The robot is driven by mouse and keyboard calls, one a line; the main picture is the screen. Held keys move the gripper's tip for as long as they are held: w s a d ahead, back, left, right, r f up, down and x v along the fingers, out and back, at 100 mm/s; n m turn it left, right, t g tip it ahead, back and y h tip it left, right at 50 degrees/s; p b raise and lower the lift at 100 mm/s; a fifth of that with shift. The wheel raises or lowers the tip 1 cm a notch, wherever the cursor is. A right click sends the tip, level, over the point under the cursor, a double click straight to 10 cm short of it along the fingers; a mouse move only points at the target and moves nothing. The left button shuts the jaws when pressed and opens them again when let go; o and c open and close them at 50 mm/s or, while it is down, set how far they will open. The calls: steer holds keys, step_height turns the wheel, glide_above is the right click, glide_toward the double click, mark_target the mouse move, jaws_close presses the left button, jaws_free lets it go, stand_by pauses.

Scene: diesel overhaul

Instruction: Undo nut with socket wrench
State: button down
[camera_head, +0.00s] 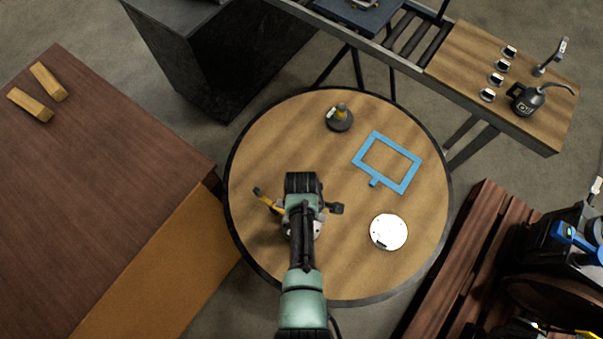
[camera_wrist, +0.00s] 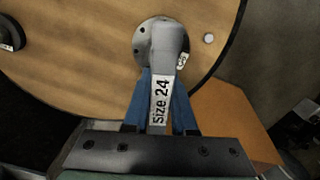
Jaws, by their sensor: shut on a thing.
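In the wrist view, my gripper (camera_wrist: 160,102) is shut on a grey wrench (camera_wrist: 167,48) marked "Size 24", held between its blue fingers. The wrench's thick head is over a round pale metal flange (camera_wrist: 143,38) with holes. I cannot tell whether the head touches it. No nut shows; the wrench head covers the flange's middle. In the head view, my gripper (camera_head: 304,207) is above the left-middle of the round wooden table (camera_head: 270,150) and mostly hidden by my arm. A yellow bar (camera_head: 268,200) sticks out on its left; I cannot tell what it belongs to.
On the table are a blue rectangular frame (camera_head: 410,178), a white disc (camera_head: 388,232) and a dark round-based object (camera_head: 340,121). A brown bench (camera_head: 110,170) stands left, a roller conveyor (camera_head: 415,40) behind, and wooden slats (camera_head: 470,245) right.

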steer(key=shift+r+m, duration=0.15)
steer(key=shift+m, duration=1.75)
steer(key=m, duration=0.7)
steer(key=shift+m, duration=0.4)
steer(key=m, duration=0.4)
steer(key=shift+m, duration=0.3)
steer(key=m, duration=0.3)
steer(key=shift+m, duration=0.4)
steer(key=m, duration=0.4)
steer(key=shift+m, duration=0.3)
steer(key=m, duration=0.4)
steer(key=shift+s+m, duration=0.1)
steer(key=shift+m, duration=2.2)
